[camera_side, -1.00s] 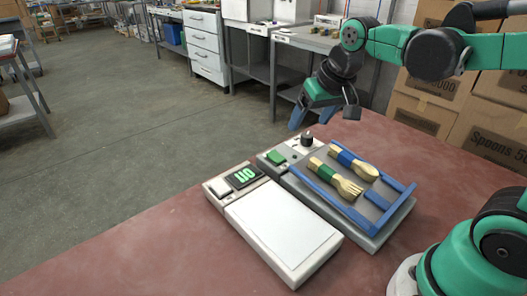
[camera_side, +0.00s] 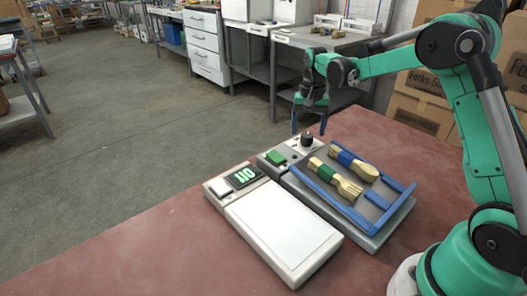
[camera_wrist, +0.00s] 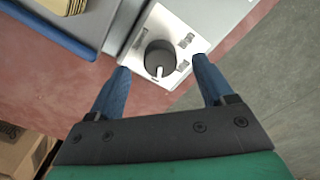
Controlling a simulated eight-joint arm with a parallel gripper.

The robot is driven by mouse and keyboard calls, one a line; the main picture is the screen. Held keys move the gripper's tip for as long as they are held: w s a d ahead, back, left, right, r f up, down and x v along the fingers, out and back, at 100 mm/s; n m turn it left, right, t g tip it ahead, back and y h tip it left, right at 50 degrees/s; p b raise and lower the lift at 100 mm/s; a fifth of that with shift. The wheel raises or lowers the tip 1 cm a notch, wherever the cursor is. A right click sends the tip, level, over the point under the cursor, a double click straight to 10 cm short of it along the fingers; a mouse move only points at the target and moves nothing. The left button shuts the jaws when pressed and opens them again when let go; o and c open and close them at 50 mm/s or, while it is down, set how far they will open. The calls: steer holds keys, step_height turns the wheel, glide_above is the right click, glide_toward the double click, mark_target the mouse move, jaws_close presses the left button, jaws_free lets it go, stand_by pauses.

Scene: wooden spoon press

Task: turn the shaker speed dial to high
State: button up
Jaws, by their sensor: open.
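The shaker (camera_side: 372,242) stands on the red table, with a pale control panel (camera_side: 291,147) at its far left end. The black speed dial (camera_side: 307,139) is on that panel. In the wrist view the dial (camera_wrist: 158,57) has a white pointer mark toward the bottom of the picture, and small markings lie around it, too small to read. My gripper (camera_side: 309,121) is open and empty, pointing down above the panel. In the wrist view its blue fingertips (camera_wrist: 162,64) appear on either side of the dial; they look above it, not touching.
A green button (camera_side: 276,157) is beside the dial. Wooden utensils with green (camera_side: 335,180) and blue (camera_side: 354,163) bands lie on the shaker's tray between blue rails (camera_side: 330,203). A white scale (camera_side: 285,232) with a lit display stands in front. Boxes (camera_side: 417,105) are behind.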

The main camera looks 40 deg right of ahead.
steer(key=shift+f, duration=0.8)
jaws_close()
